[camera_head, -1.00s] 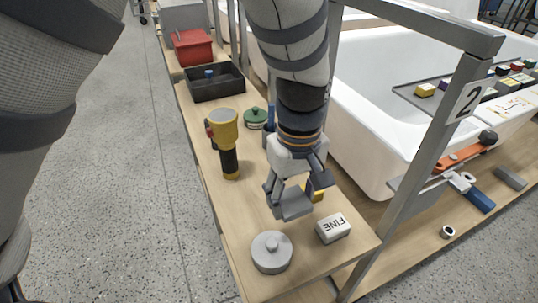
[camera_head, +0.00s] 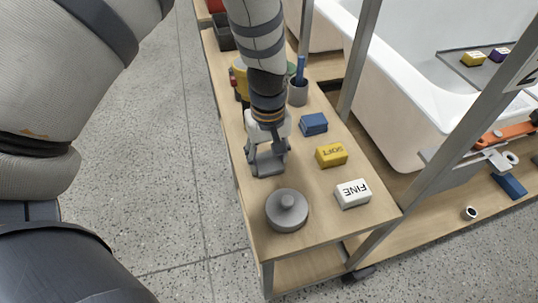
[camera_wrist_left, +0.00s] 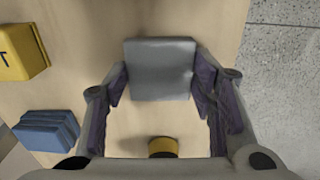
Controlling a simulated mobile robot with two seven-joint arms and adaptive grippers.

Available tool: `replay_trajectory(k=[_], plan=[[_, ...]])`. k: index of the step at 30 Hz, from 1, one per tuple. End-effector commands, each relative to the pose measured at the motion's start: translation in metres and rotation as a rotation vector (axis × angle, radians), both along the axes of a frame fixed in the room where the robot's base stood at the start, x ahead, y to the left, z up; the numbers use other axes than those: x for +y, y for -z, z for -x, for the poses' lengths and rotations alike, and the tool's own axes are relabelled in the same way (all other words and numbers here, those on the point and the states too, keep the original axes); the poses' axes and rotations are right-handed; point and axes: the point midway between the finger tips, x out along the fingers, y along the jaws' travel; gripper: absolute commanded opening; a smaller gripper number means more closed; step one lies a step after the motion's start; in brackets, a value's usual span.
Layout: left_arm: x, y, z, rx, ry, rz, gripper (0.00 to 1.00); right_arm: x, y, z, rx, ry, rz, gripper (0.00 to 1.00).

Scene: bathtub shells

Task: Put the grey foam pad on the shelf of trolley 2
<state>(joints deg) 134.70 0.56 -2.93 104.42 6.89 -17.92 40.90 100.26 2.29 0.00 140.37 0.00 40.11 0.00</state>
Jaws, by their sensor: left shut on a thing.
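My left gripper (camera_head: 267,158) is shut on the grey foam pad (camera_head: 267,168), just above or on a light wooden board (camera_head: 240,215) in the head view; I cannot tell whether the pad touches it. The left wrist view shows the flat grey pad (camera_wrist_left: 160,68) between my two fingers (camera_wrist_left: 163,90). A plate marked 2 (camera_head: 525,72) is on a grey metal frame post at the right; only part of it shows. My right gripper is not in view.
A white bathtub (camera_head: 390,110) stands right, behind grey posts. Speckled floor lies left.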

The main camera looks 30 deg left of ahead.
Motion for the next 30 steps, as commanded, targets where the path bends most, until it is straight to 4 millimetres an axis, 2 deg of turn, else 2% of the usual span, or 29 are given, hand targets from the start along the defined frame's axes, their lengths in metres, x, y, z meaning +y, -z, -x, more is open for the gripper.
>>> replay_trajectory(k=[3, 4, 6, 14, 17, 20, 24, 27, 30], plan=[[0.0, 0.004, 0.0, 0.001, 0.0, 0.0, 0.36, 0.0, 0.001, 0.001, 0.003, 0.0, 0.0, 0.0], [0.0, 0.004, 0.0, 0.0, 0.0, 0.0, 0.55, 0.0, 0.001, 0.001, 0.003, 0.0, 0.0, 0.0], [0.0, 0.003, 0.0, 0.0, 0.0, 0.0, 0.71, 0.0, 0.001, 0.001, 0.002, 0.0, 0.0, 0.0], [0.0, 0.003, 0.0, 0.0, 0.0, 0.0, 0.71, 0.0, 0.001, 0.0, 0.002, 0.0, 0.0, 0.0], [0.0, -0.004, -0.001, -0.004, 0.0, 0.0, 0.71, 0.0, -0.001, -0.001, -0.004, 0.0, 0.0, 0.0], [0.0, -0.026, -0.002, -0.01, 0.001, -0.001, 0.71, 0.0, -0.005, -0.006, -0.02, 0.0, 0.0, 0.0], [-0.001, -0.068, -0.002, -0.016, 0.001, -0.001, 0.71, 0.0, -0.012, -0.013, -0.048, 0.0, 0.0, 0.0], [0.0, -0.093, -0.002, -0.013, 0.0, -0.001, 0.71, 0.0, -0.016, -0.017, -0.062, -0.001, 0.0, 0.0], [0.0, -0.11, -0.001, -0.008, -0.001, 0.0, 0.71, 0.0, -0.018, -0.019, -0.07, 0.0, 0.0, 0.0]])
